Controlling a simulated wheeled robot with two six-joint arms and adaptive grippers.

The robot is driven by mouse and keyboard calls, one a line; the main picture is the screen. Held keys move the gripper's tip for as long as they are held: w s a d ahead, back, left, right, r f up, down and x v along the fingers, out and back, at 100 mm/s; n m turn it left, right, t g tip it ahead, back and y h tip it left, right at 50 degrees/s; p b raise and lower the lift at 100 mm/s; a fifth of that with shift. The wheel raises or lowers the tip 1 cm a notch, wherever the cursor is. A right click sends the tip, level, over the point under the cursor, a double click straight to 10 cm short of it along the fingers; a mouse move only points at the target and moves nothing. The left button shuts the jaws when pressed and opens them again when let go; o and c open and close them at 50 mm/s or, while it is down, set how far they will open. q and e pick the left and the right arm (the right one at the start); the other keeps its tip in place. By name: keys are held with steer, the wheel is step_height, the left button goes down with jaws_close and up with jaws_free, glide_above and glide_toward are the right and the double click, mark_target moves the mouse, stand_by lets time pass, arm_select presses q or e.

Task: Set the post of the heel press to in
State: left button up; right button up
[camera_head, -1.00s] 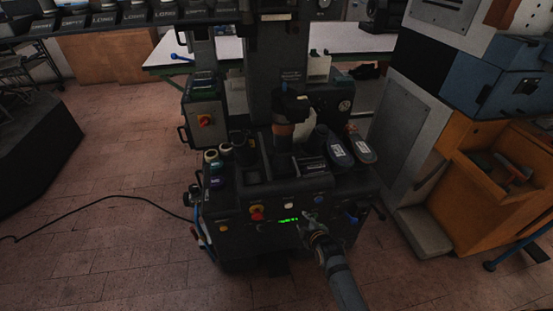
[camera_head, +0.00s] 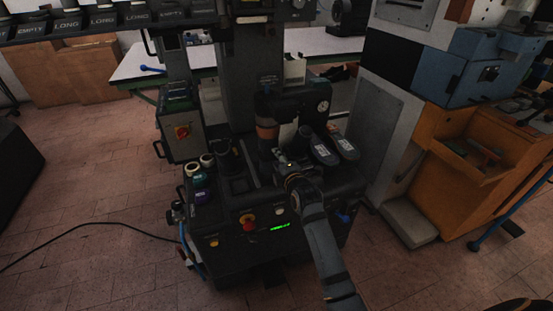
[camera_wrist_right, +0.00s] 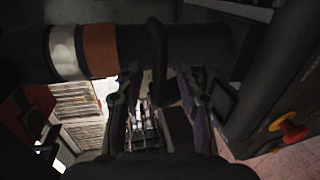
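The heel press (camera_head: 235,215) stands in the middle of the head view. Its post (camera_head: 267,133), a dark cylinder with a brown band, is partly hidden behind my right gripper and the parts around it. In the right wrist view the post (camera_wrist_right: 190,48) lies across the top, with white and brown bands. A dark bar (camera_wrist_right: 157,60) runs down from it between my fingers. My right gripper (camera_head: 289,158) is over the press's top, close to the post; its fingers (camera_wrist_right: 155,112) are apart in the wrist view. Contact with the bar cannot be told. My left gripper is not in view.
The front panel has a red knob (camera_head: 248,220) and a green display (camera_head: 280,227). An orange cabinet (camera_head: 450,180) stands further right. A cable (camera_head: 90,226) lies on the floor.

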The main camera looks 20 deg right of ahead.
steer(key=shift+w+f, duration=0.15)
steer(key=shift+w, duration=0.55)
jaws_close()
